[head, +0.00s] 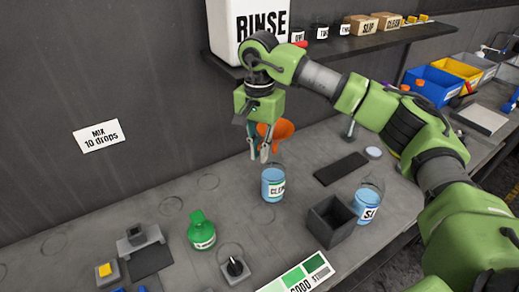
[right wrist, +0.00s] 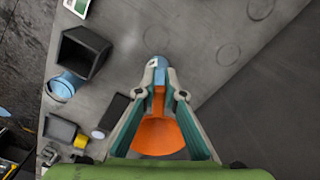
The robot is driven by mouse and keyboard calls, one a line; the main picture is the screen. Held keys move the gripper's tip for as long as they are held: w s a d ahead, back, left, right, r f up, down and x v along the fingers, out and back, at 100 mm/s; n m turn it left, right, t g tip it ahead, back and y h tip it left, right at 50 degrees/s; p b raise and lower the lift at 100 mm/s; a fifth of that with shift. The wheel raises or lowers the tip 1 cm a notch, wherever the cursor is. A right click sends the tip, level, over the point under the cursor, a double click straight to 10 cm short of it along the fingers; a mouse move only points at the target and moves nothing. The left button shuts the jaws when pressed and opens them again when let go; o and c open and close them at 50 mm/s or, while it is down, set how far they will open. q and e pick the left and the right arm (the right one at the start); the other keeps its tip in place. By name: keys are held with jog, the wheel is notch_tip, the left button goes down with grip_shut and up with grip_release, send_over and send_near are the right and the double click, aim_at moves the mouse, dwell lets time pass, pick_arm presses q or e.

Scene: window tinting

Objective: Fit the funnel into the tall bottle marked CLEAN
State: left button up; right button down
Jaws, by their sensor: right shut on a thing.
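The orange funnel (head: 282,130) is in my right gripper (head: 260,154), whose fingers point down and are shut on it. In the right wrist view, the funnel (right wrist: 158,135) sits between the two fingers of my gripper (right wrist: 159,90), its wide cone toward the camera. The bottle marked CLEAN (head: 272,186) holds blue liquid and stands upright on the bench, just below and slightly right of the fingertips. In the right wrist view, part of this bottle (right wrist: 156,62) shows just beyond the fingertips. The funnel's lower end is hidden by the fingers. My left gripper is not in view.
A similar blue bottle (head: 367,196) stands at the right, beside a dark open box (head: 331,221). A green bottle (head: 201,231) and a knob block (head: 234,267) are nearer the front. The RINSE tank (head: 240,42) and shelf (head: 370,38) are above. The bench left of CLEAN is mostly clear.

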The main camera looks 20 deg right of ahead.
jog(key=shift+f+b, duration=1)
jog(key=shift+f, duration=0.45)
jog(key=shift+f, duration=0.2)
jog(key=c, duration=2)
grip_release()
jog(key=shift+c, duration=0.2)
jog(key=shift+r, duration=0.1)
notch_tip(320, 180, up, 12)
jog(key=shift+f, duration=0.1)
